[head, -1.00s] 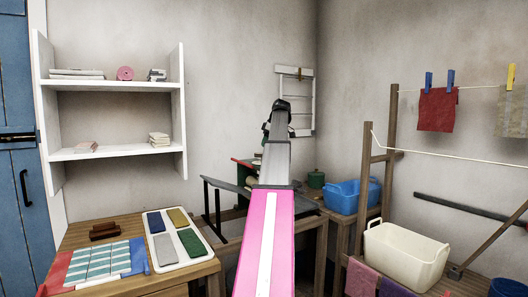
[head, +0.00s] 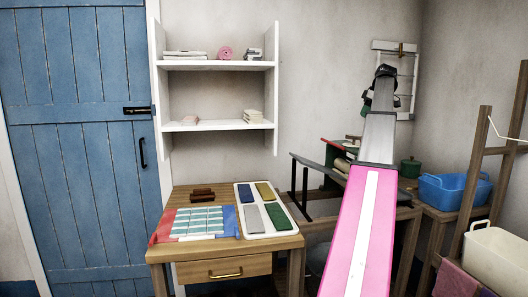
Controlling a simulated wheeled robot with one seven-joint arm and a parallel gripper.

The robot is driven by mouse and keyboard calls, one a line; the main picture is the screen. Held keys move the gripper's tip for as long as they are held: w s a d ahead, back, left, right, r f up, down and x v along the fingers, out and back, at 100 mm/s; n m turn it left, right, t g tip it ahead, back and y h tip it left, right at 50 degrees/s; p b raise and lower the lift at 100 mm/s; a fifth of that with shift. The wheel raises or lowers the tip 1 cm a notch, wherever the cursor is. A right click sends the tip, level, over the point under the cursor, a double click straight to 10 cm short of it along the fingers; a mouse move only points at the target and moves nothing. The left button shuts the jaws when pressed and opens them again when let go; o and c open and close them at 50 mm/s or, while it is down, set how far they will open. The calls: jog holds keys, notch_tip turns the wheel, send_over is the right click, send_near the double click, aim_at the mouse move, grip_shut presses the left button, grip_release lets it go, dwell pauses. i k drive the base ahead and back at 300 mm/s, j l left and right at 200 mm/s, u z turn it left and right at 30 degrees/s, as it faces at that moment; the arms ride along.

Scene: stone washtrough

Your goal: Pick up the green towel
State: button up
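The green towel (head: 278,217) looks like a flat folded green cloth in the front right part of a white tray (head: 252,234). The tray lies on the right side of a wooden table. A blue cloth (head: 246,193), an olive-yellow cloth (head: 264,192) and a grey cloth (head: 253,217) share the tray. My gripper (head: 385,70) is at the far end of my raised pink and grey arm, well right of the tray and apart from it. It is small and dark, and its fingers cannot be made out.
The wooden table (head: 210,251) also holds a tiled patterned cloth (head: 198,223) and brown blocks (head: 203,194). A white shelf (head: 217,126) hangs above it, with a blue door (head: 75,140) to the left. A dark-railed bench, blue basin (head: 452,192) and cream tub (head: 497,255) are right.

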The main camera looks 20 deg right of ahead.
aim_at(280, 221)
jog(key=k+j, duration=0.1)
jog(key=k, duration=0.9)
